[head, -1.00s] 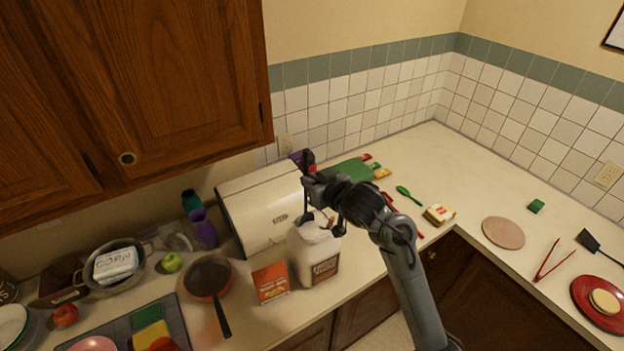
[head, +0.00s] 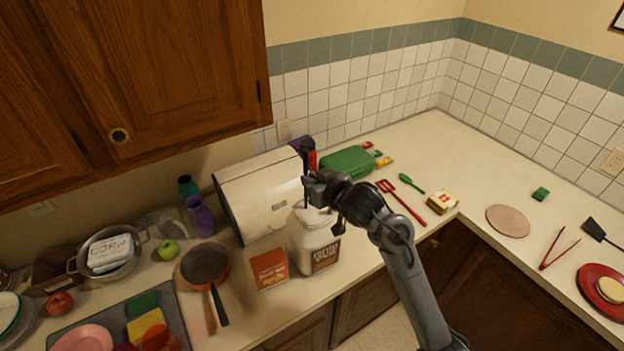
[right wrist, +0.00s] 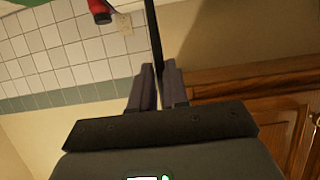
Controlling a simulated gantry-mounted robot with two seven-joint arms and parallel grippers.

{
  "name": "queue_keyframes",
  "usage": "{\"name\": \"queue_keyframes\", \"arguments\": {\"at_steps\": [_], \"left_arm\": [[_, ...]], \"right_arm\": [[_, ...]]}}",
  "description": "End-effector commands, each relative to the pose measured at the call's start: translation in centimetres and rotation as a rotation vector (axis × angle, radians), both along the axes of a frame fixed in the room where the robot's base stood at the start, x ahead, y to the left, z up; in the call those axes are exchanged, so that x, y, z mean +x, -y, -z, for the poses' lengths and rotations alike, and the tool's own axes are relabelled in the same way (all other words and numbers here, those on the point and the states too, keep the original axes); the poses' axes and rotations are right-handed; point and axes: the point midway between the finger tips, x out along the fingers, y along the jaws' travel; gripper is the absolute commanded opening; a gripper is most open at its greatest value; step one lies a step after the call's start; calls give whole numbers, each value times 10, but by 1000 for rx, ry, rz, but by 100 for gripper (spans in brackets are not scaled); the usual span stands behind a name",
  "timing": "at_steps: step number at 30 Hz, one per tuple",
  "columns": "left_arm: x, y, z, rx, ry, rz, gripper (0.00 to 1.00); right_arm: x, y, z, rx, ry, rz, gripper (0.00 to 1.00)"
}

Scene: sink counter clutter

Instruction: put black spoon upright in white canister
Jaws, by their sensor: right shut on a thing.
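The white canister (head: 301,245) with a brown label stands on the counter near its front edge. My right gripper (head: 312,184) is above the canister's mouth and shut on the black spoon (head: 305,152). The spoon looks about upright, with its dark upper end above the fingers. A dark length reaches down by the canister's mouth; I cannot tell whether its tip is inside. In the right wrist view the spoon's thin black shaft (right wrist: 154,35) runs between the fingers (right wrist: 160,85). My left gripper is not in view.
An orange box (head: 269,270) stands left of the canister, and a white bread box (head: 255,200) is behind it. A frying pan (head: 206,265) is further left. A red slotted spatula (head: 405,203) and a small box (head: 442,201) lie right of my arm.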

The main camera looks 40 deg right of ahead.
Motion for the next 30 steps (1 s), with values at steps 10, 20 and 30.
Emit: {"name": "queue_keyframes", "arguments": {"at_steps": [10, 20, 30], "left_arm": [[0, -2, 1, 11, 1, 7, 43], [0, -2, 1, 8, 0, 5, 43], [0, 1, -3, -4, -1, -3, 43]], "right_arm": [[0, 0, 1, -1, 0, 0, 0], [0, 0, 1, -1, 0, 0, 45], [-11, -2, -5, 1, 1, -2, 45]]}}
